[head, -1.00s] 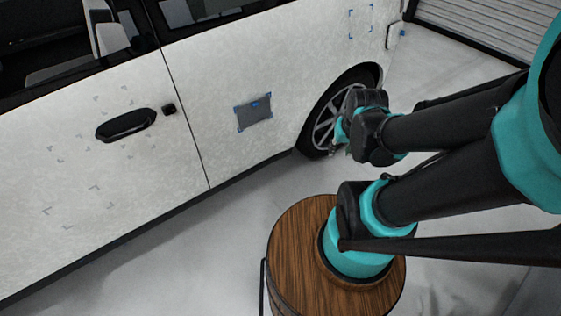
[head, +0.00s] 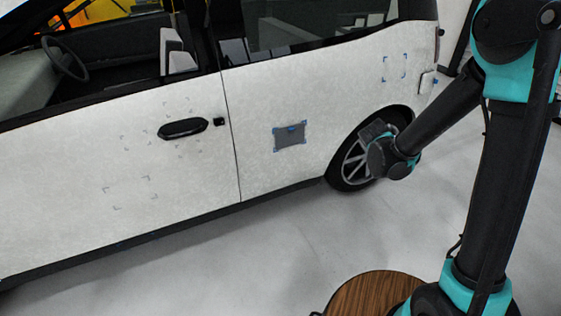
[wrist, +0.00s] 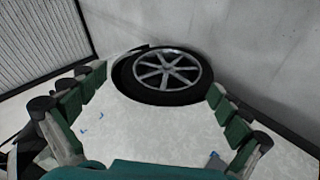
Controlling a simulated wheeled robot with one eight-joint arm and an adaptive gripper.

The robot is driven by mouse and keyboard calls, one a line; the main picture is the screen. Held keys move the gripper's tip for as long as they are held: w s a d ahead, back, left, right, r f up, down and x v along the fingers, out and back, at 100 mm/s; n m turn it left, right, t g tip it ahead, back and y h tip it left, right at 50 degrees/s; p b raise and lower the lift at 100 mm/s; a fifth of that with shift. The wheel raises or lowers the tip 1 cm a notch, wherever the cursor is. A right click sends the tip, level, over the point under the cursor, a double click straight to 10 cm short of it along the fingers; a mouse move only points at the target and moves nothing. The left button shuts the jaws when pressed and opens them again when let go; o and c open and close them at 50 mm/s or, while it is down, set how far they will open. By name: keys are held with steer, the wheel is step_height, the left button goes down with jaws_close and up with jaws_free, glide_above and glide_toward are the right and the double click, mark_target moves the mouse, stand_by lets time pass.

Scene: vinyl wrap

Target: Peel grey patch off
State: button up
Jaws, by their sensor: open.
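The grey patch (head: 290,138) is a small dark rectangle on the white car's (head: 80,150) rear side panel in the head view. It lies flat, with blue marks at its corners and a blue tab near its top edge. My gripper (wrist: 158,84) is open in the wrist view, with green-padded fingers to left and right and nothing between them but the wheel and panel beyond. In the head view the end of my arm is in front of the rear wheel, right of the patch and apart from it.
The rear wheel (head: 358,160) stands right of the patch. Empty blue corner marks (head: 395,68) are higher on the car's rear. A black door handle (head: 183,128) protrudes at left. A round wooden top (head: 365,295) is at the bottom. The floor beside the car is clear.

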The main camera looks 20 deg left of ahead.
steer(key=w+a+f+n+t, duration=0.1)
steer(key=w+a+n, duration=0.1)
steer(key=a, duration=0.5)
steer(key=w+a+f+n+t, duration=0.1)
steer(key=w+a+f+t, duration=0.1)
steer(key=a, duration=0.4)
steer(key=n+t+y, duration=0.5)
steer(key=n+y, duration=0.1)
steer(key=n, duration=0.2)
glide_toward(292, 136)
steer(key=w, duration=0.4)
steer(key=w+a, duration=0.1)
steer(key=w, duration=0.2)
steer(key=shift+w+f, duration=0.1)
steer(key=shift+f, duration=0.2)
steer(key=c, duration=1.1)
steer(key=o, duration=1)
steer(key=shift+c, duration=0.2)
steer(key=shift+o, duration=0.7)
